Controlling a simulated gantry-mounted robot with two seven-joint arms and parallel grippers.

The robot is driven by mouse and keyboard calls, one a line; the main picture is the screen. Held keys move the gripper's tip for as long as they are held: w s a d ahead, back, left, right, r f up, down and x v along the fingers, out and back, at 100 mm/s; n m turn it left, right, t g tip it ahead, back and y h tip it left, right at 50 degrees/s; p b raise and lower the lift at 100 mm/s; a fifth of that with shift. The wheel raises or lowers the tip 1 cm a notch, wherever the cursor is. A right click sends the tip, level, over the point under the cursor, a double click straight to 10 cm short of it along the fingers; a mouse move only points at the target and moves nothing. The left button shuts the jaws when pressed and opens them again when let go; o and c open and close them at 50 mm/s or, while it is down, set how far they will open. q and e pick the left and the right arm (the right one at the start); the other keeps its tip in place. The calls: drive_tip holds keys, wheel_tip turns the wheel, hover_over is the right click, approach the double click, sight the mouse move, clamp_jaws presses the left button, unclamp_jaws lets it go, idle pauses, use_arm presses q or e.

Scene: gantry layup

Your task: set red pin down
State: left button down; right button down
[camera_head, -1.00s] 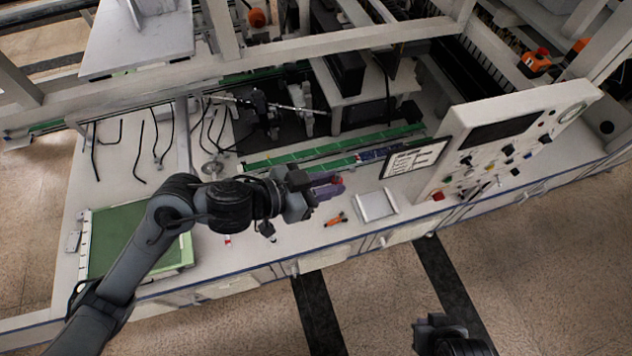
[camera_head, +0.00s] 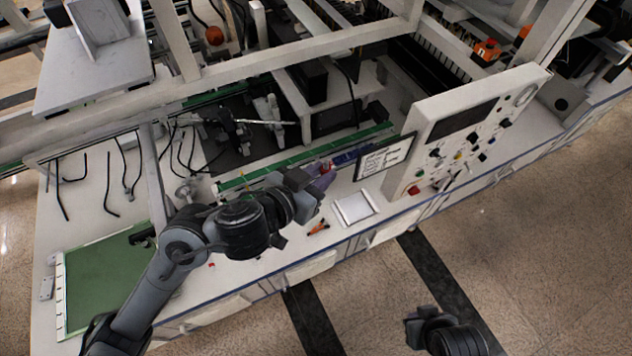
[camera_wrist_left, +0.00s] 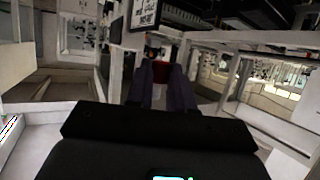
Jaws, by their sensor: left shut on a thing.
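The red pin (camera_head: 329,166) shows as a small red piece at the purple fingertips of my left gripper (camera_head: 322,177). The left gripper is shut on it and holds it over the bench, close to the white square tray. In the left wrist view the red pin (camera_wrist_left: 161,71) sits between the two dark purple fingers (camera_wrist_left: 163,88); most of it is hidden by the fingers. I cannot tell its height above the bench. My right gripper (camera_head: 427,316) is at the lower right, over the floor and away from the bench; its fingers are not clear.
The white square tray (camera_head: 355,208) lies on the bench front, with an orange-handled tool (camera_head: 318,227) to its left. A framed sign (camera_head: 385,157) and a control panel (camera_head: 462,130) stand to the right. A green mat (camera_head: 105,282) lies at the left. A green rail (camera_head: 290,163) runs behind the gripper.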

sight(326, 164)
use_arm(q)
drive_tip(key=shift+w+d+r+n+t+y, duration=0.2)
drive_tip(key=shift+r+n+t+y, duration=0.25)
drive_tip(key=shift+r+n+y, duration=0.75)
drive_tip(key=shift+w+d+r+n+t+y, duration=0.25)
drive_tip(key=shift+r+n+t+y, duration=0.15)
drive_tip(key=shift+r+n+y, duration=0.7)
drive_tip(key=shift+w+d+r+n+t+y, duration=0.2)
drive_tip(key=shift+r+n+t+y, duration=0.25)
drive_tip(key=shift+r+n+y, duration=0.65)
drive_tip(key=shift+m+h, duration=0.6)
drive_tip(key=shift+m, duration=0.2)
drive_tip(key=f, duration=0.6)
drive_tip(key=shift+w+d+f, duration=0.1)
drive_tip(key=shift+d+f, duration=0.05)
drive_tip(key=shift+d, duration=0.2)
drive_tip(key=s+a+f+n+y, duration=0.1)
drive_tip(key=s+a+f, duration=0.2)
drive_tip(key=a+f, duration=0.7)
drive_tip(key=s+a+f+n+y, duration=0.1)
drive_tip(key=s+a+f, duration=0.1)
drive_tip(key=a+f, duration=0.8)
drive_tip(key=shift+s+a, duration=0.4)
drive_tip(key=shift+a, duration=0.5)
